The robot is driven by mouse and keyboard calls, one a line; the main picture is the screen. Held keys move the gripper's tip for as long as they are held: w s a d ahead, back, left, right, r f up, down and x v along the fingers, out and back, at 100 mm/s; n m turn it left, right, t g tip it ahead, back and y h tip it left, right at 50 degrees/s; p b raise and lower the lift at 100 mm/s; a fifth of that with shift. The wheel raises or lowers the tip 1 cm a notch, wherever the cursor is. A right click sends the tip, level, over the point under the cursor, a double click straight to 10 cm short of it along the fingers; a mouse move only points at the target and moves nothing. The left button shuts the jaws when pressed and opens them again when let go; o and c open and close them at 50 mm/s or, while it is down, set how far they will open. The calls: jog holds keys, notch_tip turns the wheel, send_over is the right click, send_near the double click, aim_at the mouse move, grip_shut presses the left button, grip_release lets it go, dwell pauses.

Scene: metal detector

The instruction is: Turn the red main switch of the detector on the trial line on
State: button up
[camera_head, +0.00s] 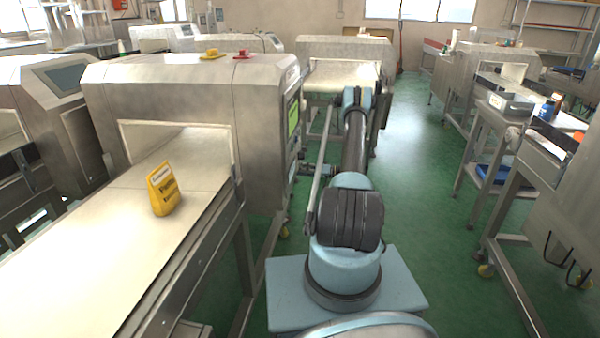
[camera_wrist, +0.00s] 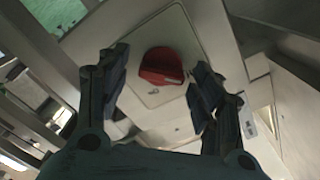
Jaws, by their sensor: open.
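The red switch (camera_wrist: 162,66) shows in the wrist view as a rounded red knob on a pale, round-cornered plate (camera_wrist: 185,32). A small mark is on the plate below the knob. My gripper (camera_wrist: 160,80) is open, with one dark finger on each side of the knob and a visible gap to both. How far the fingertips stand from the plate I cannot tell. In the head view my arm reaches along the right side of the nearest detector (camera_head: 200,85), which has a lit green screen (camera_head: 293,117). The red switch cannot be made out there.
A yellow pouch (camera_head: 163,188) stands on the pale conveyor belt (camera_head: 100,240) before the detector opening. A yellow item (camera_head: 211,54) and a red item (camera_head: 243,54) lie on the detector's top. Other machines stand left, behind and right. Green floor (camera_head: 425,190) is clear to the right.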

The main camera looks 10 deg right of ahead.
jog(key=shift+w+a, duration=0.1)
jog(key=shift+a, duration=0.05)
jog(key=c, duration=1.1)
jog(key=shift+o, duration=0.2)
jog(key=shift+f+m, duration=0.15)
jog(key=shift+m, duration=4.35)
jog(key=shift+f+m, duration=0.1)
jog(key=shift+m, duration=4.4)
